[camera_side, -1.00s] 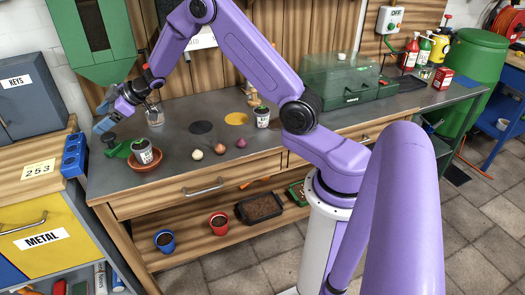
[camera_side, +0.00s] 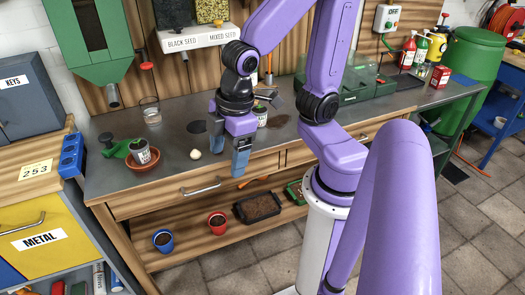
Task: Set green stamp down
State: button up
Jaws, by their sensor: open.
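I cannot pick out a green stamp for certain. A green item with a dark round end (camera_side: 118,148) lies at the bench's left, next to a labelled pot (camera_side: 140,151) on a terracotta saucer (camera_side: 143,164); it looks more like a small watering can. My gripper (camera_side: 241,164) points down near the bench's front edge, right of a pale bulb (camera_side: 195,154). Its blue-grey fingers are open, and I see nothing held between them. The gripper and arm hide part of the bench behind them, including where a yellow disc and two darker bulbs showed before.
A glass (camera_side: 151,111) and a dark disc (camera_side: 197,127) are on the grey bench. A second labelled pot (camera_side: 261,114) stands behind my gripper. A green case (camera_side: 352,83) is at the back right. Pots and a soil tray (camera_side: 258,207) are on the shelf below.

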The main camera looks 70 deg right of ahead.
jog(key=s+d+n+g, duration=0.1)
jog(key=s+d, duration=0.1)
jog(key=s, duration=0.4)
jog(key=shift+s+d+g+h, duration=0.25)
jog(key=shift+d+g+h, duration=0.05)
jog(key=shift+d, duration=0.1)
dwell(0.7)
